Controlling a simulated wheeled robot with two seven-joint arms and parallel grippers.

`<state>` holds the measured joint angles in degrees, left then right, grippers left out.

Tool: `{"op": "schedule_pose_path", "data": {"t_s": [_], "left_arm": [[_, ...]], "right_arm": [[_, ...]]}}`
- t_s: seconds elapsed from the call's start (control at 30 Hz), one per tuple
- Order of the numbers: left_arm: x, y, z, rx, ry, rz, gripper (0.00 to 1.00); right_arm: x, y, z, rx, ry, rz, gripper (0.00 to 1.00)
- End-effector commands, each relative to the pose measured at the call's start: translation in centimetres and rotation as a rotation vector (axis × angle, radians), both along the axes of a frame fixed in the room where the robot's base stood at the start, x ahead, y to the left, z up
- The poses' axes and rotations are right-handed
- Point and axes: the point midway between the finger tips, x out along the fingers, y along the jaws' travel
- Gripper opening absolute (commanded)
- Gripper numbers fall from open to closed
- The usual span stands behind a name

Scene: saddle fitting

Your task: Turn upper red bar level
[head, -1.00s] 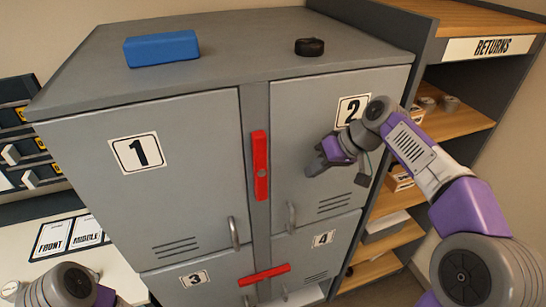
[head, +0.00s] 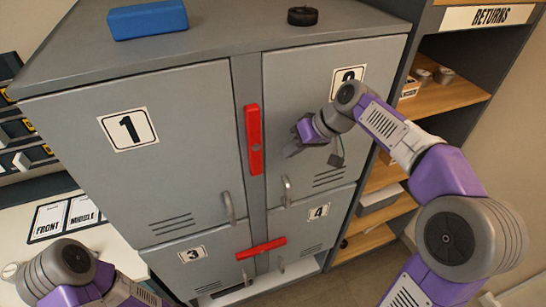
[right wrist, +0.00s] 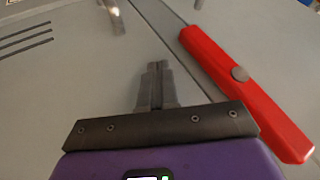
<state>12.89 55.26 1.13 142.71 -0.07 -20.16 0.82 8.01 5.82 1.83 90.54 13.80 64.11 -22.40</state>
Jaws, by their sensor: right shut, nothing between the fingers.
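The upper red bar (head: 253,140) stands upright on the grey post between doors 1 and 2, with a round pivot at its middle. In the right wrist view this bar (right wrist: 262,103) runs slanted on the right side. My right gripper (head: 288,153) is in front of door 2, just right of the bar. In the right wrist view its fingertips (right wrist: 157,67) are together and empty, apart from the bar. The lower red bar (head: 261,248) lies nearly level across the post between doors 3 and 4. My left arm shows at the lower left, but its gripper is out of view.
Door handles (head: 228,207) and (head: 286,191) stick out on either side of the post below the upper bar. A blue block (head: 148,20) and a black round thing (head: 302,16) sit on the cabinet top. The returns shelf (head: 450,92) stands at right, behind my right arm.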

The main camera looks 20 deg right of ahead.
Motion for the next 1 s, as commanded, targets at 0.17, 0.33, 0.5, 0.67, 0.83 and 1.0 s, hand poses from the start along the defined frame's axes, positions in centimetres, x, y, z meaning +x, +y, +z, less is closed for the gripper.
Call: {"op": "schedule_pose_path", "data": {"t_s": [0.17, 0.33, 0.5, 0.67, 0.83, 1.0], "left_arm": [[0.0, 0.0, 0.0, 0.000, 0.000, 0.000, 0.00], [0.0, 0.0, 0.2, 0.000, 0.000, 0.000, 0.00], [0.0, 0.0, 0.2, 0.000, 0.000, 0.000, 0.00], [0.0, 0.0, 0.2, 0.000, 0.000, 0.000, 0.00], [0.0, 0.0, 0.2, 0.000, 0.000, 0.000, 0.00], [0.0, 0.0, -0.1, 0.000, 0.000, 0.000, 0.00]], "right_arm": [[0.6, 2.5, -1.5, 0.000, -0.001, 0.004, 0.00], [0.6, 4.3, -1.4, 0.000, 0.000, 0.001, 0.00], [0.5, 4.9, -1.5, -0.001, -0.001, -0.001, 0.00], [0.5, 4.9, -1.5, 0.000, 0.000, -0.002, 0.00], [0.6, 4.9, -1.5, 0.001, 0.000, -0.001, 0.00], [0.8, 5.8, -1.7, 0.027, 0.001, 0.014, 0.00]]}}
